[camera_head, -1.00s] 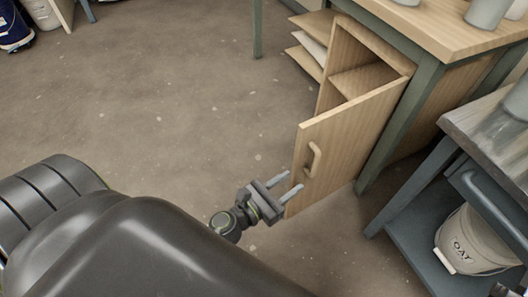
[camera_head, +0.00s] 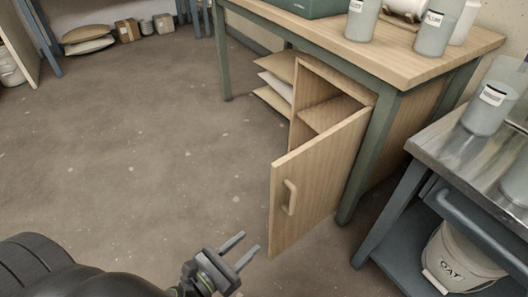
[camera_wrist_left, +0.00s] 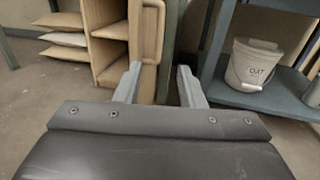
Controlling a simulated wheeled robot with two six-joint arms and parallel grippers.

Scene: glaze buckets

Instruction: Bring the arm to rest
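My left gripper (camera_head: 243,247) is open and empty in the head view, low in the picture, just left of the open cabinet door (camera_head: 310,185). In the left wrist view its two fingers (camera_wrist_left: 158,85) stand apart with nothing between them. The wooden door handle (camera_head: 290,197) lies beyond the fingertips, apart from them in the head view. My right gripper is not in view.
A wooden-topped workbench (camera_head: 400,75) with several grey-green containers stands behind the door. At right, a metal-topped cart (camera_head: 455,150) holds a white bucket (camera_head: 455,262) on its lower shelf. The floor (camera_head: 150,150) at left is clear.

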